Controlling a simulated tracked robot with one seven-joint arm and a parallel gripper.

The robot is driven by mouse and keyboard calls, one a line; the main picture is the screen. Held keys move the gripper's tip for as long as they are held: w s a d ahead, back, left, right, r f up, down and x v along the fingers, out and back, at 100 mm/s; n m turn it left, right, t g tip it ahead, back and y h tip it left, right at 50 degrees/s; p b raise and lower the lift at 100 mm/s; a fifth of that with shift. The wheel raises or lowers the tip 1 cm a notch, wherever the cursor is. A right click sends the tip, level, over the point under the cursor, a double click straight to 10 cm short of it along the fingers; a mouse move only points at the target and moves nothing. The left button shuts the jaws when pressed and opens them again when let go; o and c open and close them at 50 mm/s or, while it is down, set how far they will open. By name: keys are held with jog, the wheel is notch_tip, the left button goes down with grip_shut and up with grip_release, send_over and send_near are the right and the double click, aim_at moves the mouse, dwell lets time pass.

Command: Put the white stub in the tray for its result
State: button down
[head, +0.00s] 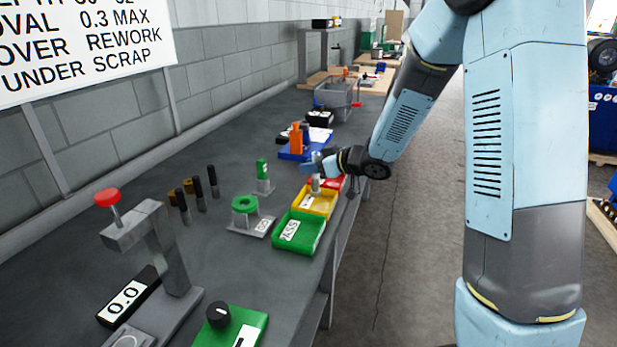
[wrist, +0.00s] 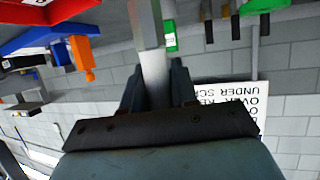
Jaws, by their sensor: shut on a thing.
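My gripper (head: 316,169) is shut on the white stub (head: 315,184), which hangs upright below the fingers in the head view. In the wrist view the pale stub (wrist: 155,75) stands between the two dark fingers. In the head view the stub's lower end overlaps the far part of the yellow tray (head: 331,208), close to the red tray (head: 338,182). I cannot tell whether it touches the tray. The green tray (head: 312,246), labelled PASS, is nearest along the bench edge. The yellow tray's label is partly readable at best, and the red tray is partly hidden by my gripper.
A wall sign (head: 85,45) reads partly "0.3 MAX", "OVER REWORK", "UNDER SCRAP". A gauge stand (head: 155,240) with a red knob and a 0.0 display (head: 127,297) is near.

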jog(key=shift+w+f, duration=0.2)
jog(key=shift+f, duration=0.75)
jog(key=shift+w+f, duration=0.15)
jog(key=shift+f, duration=0.75)
jog(key=shift+f, duration=0.15)
jog(key=c, duration=0.9)
grip_release()
jog(key=shift+o, duration=0.2)
